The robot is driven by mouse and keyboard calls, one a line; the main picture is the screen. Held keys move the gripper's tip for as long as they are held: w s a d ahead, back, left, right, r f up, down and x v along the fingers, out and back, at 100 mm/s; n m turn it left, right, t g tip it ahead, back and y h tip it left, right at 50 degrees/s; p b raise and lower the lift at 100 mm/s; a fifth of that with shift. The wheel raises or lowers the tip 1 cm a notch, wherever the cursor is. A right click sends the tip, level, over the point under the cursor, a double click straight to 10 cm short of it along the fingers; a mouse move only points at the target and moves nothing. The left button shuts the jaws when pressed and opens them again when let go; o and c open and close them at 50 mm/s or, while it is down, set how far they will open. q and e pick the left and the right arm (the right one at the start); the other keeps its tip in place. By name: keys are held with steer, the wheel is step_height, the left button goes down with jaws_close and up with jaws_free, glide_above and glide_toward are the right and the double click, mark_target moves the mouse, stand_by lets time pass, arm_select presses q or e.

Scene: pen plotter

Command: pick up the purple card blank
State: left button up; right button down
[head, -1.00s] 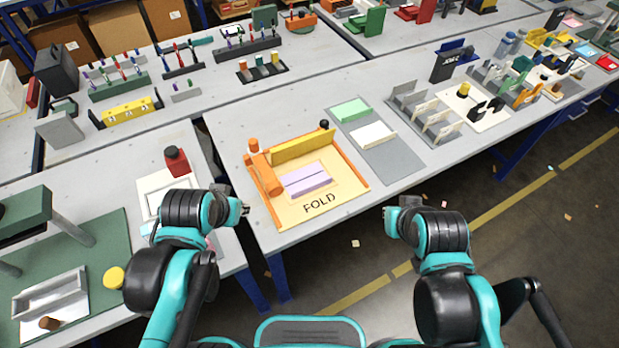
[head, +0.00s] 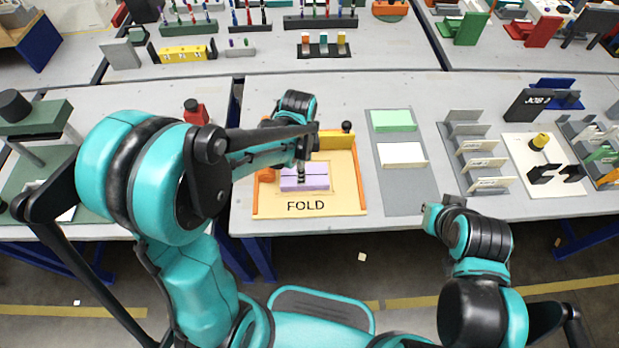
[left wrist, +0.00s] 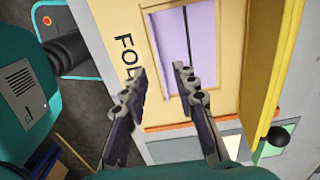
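The purple card blank (head: 318,182) lies on the tan folding board marked FOLD (head: 338,204). A crease line runs along it. My left gripper (head: 301,174) is above the card, and its fingers partly cover the card's middle in the head view. In the left wrist view the two fingers (left wrist: 161,73) stand apart with nothing between them, and the card (left wrist: 200,40) lies beyond them. I cannot tell whether the fingertips touch it. My right gripper (head: 430,217) is off the table's front edge, away from the card; its fingers are too small to read.
The board has a yellow flap (head: 336,139) at its back and an orange rail (head: 360,178) on its right. A grey mat with a green card (head: 393,120) and a white card (head: 401,154) lies to the right. A grey slotted rack (head: 472,145) stands farther right.

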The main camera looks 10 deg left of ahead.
arm_select(q)
step_height(320, 180, down, 2)
steer(key=shift+b, duration=0.3)
steer(key=f, duration=0.1)
steer(key=f+b, duration=0.2)
steer(key=shift+d+f, duration=0.25)
steer(key=shift+f, duration=0.5)
steer(key=shift+r, duration=0.1)
jaws_close()
